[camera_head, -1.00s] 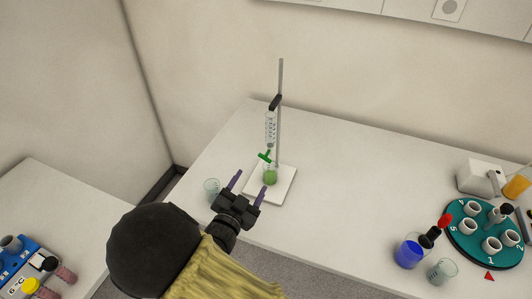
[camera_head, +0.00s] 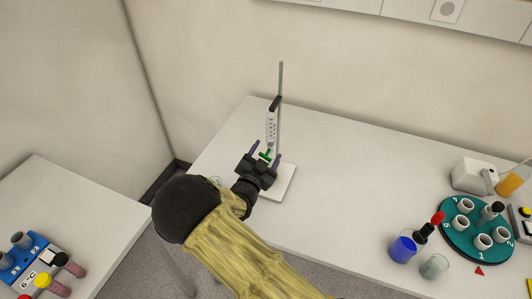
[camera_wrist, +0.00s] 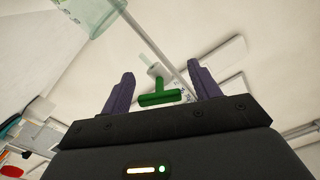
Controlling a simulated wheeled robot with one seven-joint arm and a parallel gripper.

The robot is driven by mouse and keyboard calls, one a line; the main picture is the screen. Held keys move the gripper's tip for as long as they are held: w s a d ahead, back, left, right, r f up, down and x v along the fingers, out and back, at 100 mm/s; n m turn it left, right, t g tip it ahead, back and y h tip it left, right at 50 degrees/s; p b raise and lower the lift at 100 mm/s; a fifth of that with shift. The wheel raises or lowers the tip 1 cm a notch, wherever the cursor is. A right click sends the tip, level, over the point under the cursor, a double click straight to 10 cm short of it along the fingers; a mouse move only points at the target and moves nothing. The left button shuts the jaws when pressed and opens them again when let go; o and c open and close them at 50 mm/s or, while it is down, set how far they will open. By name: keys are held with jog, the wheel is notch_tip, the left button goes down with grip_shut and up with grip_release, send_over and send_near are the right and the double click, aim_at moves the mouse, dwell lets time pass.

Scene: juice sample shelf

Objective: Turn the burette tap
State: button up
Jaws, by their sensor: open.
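The burette (camera_head: 271,127) is clamped upright on a metal stand rod (camera_head: 281,90) above a white base plate (camera_head: 285,185). Its green tap (camera_head: 266,154) shows just beyond my gripper (camera_head: 266,150). In the wrist view the green tap handle (camera_wrist: 160,97) lies crosswise between the two purple fingers of my gripper (camera_wrist: 162,80). The fingers are open, with a gap to the handle on both sides. A beaker (camera_wrist: 97,14) shows at the top of the wrist view. In the head view my gripper hides the flask under the burette.
To the right stand a blue-filled beaker (camera_head: 403,249), an empty beaker (camera_head: 434,267) and a teal round rack (camera_head: 480,230) with white cups. A glass (camera_head: 215,182) is partly hidden by my arm.

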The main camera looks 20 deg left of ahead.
jog(key=shift+w+d, duration=0.1)
jog(key=shift+w, duration=0.05)
jog(key=c, duration=1)
jog(key=shift+f, duration=0.1)
jog(key=shift+n+b, duration=0.45)
jog(key=shift+n, duration=0.25)
jog(key=shift+d+n, duration=0.15)
jog(key=shift+n, duration=1.85)
jog(key=o, duration=1)
